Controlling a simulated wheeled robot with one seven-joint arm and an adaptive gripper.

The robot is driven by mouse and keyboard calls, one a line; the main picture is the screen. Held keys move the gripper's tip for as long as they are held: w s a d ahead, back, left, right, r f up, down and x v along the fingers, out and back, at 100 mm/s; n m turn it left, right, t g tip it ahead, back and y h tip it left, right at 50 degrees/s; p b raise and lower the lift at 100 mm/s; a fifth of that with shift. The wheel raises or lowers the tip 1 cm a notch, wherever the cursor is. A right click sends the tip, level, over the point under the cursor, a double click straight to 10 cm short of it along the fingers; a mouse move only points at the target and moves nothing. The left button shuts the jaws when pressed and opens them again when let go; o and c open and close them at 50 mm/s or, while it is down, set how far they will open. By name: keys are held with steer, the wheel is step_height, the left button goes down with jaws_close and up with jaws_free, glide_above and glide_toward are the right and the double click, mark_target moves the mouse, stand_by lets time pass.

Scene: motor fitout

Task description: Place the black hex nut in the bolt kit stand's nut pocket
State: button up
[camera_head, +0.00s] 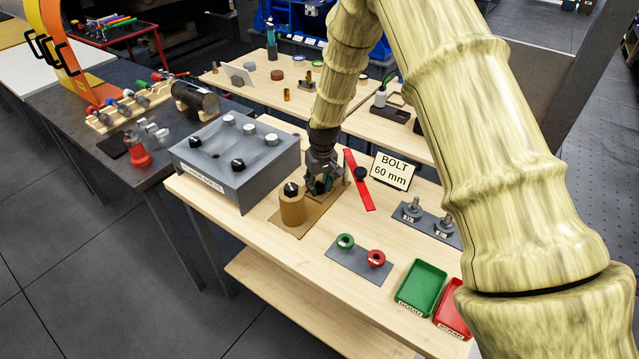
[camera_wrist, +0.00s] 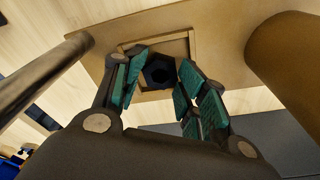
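The black hex nut (camera_wrist: 160,72) shows in the wrist view between my fingertips, within the outline of a square wooden-framed pocket (camera_wrist: 188,46). I cannot tell whether it rests on the pocket floor or hangs just above it. My gripper (camera_wrist: 161,78) points down with its teal pads on either side of the nut. Whether the pads press on it is unclear. In the head view my gripper (camera_head: 322,184) is low over the back part of the tan bolt kit stand (camera_head: 291,228) and hides the nut. The stand's brown cylinder (camera_head: 292,210), with a black top, stands in front.
A grey control box (camera_head: 240,190) stands close on the left. A red bar (camera_head: 358,182) with a black knob and a "BOLT 60 mm" sign (camera_head: 393,171) are on the right. A plate with green and red rings (camera_head: 358,262) and green (camera_head: 421,287) and red trays lie nearer.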

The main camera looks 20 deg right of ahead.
mark_target(321, 190)
steer(key=shift+o, duration=0.2)
steer(key=shift+s+f, duration=0.15)
steer(key=shift+f, duration=0.35)
steer(key=shift+r, duration=0.15)
steer(key=shift+r+p, duration=0.35)
steer(key=shift+r, duration=0.35)
step_height(321, 190, up, 12)
steer(key=s+b, duration=0.1)
steer(key=b, duration=0.3)
steer(key=shift+d, duration=0.15)
